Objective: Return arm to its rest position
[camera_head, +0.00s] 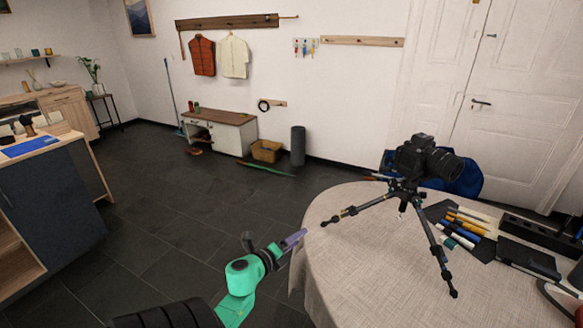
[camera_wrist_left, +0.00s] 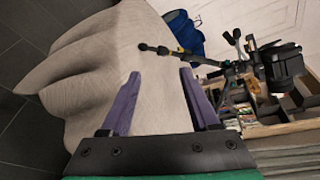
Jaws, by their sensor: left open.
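My left gripper (camera_head: 294,239), with purple fingers on a green wrist, is beside the left edge of the round table at the bottom middle of the head view. In the left wrist view its two fingers (camera_wrist_left: 155,95) stand apart with nothing between them, in front of the hanging tablecloth (camera_wrist_left: 95,60). A black camera (camera_head: 425,158) sits on a tripod (camera_head: 432,235) whose legs are spread on the table. The tripod is to the right of my gripper and apart from it; one leg's foot points toward the gripper. My right gripper is not in view.
The cloth-covered table (camera_head: 350,270) also holds a roll of pens (camera_head: 465,228) and dark boxes (camera_head: 530,258) at the right. A blue chair (camera_head: 467,180) stands behind it. A counter (camera_head: 50,190) is at the left. The dark floor (camera_head: 170,225) between is clear.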

